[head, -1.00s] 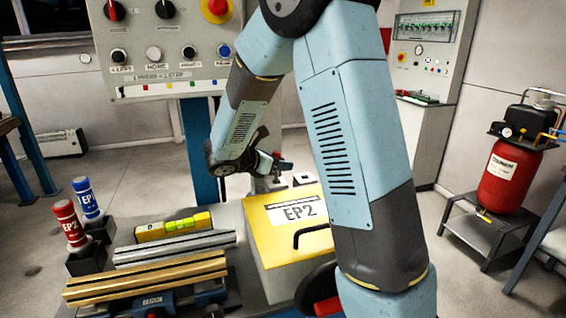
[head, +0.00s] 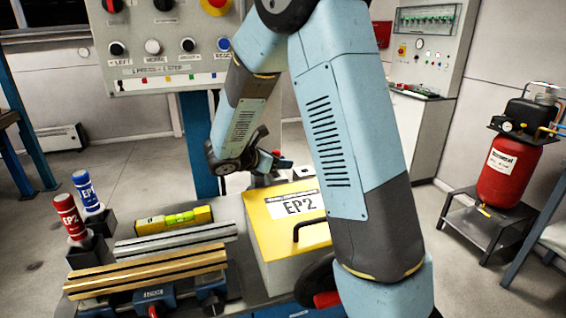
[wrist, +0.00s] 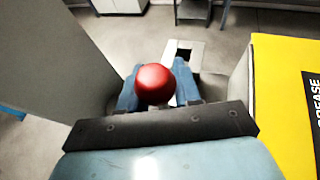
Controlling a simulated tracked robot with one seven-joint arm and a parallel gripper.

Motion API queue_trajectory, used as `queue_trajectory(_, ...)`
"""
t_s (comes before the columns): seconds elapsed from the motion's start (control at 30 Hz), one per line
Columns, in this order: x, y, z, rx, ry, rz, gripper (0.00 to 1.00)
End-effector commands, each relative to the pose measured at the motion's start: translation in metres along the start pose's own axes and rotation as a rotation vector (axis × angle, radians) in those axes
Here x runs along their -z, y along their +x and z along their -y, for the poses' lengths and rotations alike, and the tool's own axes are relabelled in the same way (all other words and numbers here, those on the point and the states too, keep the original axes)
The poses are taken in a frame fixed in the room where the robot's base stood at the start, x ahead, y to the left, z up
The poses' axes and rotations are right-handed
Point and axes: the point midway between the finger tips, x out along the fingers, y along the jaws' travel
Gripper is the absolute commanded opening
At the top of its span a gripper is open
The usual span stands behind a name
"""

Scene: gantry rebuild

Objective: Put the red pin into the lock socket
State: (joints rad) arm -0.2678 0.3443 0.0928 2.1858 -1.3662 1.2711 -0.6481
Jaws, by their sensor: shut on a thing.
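The red pin (wrist: 154,84) shows in the wrist view as a rounded red head between the two blue fingers of my gripper (wrist: 156,97). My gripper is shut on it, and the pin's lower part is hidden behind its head. In the head view my gripper (head: 279,163) is behind the yellow-topped EP2 box, and the pin is too small to make out clearly. A pale plate with a dark square opening (wrist: 183,50) lies beyond the pin in the wrist view. I cannot tell whether this is the lock socket.
The yellow-topped EP2 box (head: 268,222) with its black handle stands close to my arm. A grey panel (wrist: 45,60) rises left of my gripper. Metal rails (head: 150,272), a yellow level (head: 172,221) and red (head: 70,218) and blue (head: 87,192) EP bottles occupy the left.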

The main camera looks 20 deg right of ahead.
Motion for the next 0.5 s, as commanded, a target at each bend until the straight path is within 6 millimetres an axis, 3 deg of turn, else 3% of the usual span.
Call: queue_trajectory(0.5, 0.0074, 0.0028, -0.0004, -0.001, 0.0, 0.0, 0.02)
